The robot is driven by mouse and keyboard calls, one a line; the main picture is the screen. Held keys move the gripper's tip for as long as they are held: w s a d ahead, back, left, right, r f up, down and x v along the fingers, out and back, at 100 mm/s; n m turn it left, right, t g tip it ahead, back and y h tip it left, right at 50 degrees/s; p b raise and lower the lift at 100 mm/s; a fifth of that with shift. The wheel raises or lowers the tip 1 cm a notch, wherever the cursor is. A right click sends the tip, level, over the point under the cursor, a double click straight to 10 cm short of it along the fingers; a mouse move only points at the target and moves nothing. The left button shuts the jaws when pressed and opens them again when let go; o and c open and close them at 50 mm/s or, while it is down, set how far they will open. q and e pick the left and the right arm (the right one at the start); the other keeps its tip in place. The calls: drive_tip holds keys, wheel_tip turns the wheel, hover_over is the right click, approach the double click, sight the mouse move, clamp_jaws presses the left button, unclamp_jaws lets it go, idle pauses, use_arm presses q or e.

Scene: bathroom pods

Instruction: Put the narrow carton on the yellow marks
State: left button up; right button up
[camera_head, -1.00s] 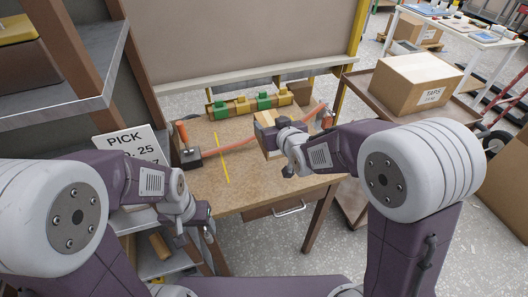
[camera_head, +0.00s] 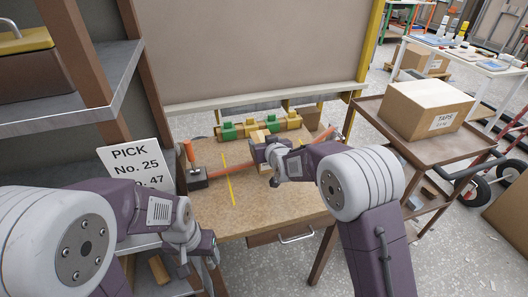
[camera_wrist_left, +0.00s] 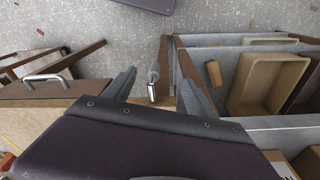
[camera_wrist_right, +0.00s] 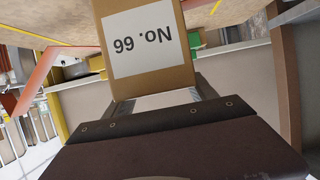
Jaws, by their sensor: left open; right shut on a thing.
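My right gripper (camera_head: 264,152) is shut on a narrow brown carton (camera_wrist_right: 150,80) with a white label reading No. 66, upside down in the right wrist view. In the head view, only a small part of the carton (camera_head: 261,135) shows behind the gripper, over the workbench. A yellow line (camera_head: 228,180) runs along the bench top, left of the gripper. I cannot tell whether the carton touches the bench. My left gripper (camera_wrist_left: 160,85) is open and empty, low beside the shelf and left of the bench.
A dark block with an orange post (camera_head: 196,176) stands left of the line. A red bar (camera_head: 315,145) crosses the bench. Green and yellow blocks (camera_head: 262,125) line its back. A PICK sign (camera_head: 138,168) hangs at left. A TAPS box (camera_head: 425,108) sits on a cart at right.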

drive_tip(key=shift+f+b, duration=0.35)
drive_tip(key=shift+f, duration=1.6)
drive_tip(key=shift+f, duration=0.15)
drive_tip(key=o, duration=1.9)
drive_tip(key=shift+s, duration=0.1)
drive_tip(key=shift+r, duration=0.3)
drive_tip(key=v, duration=1.2)
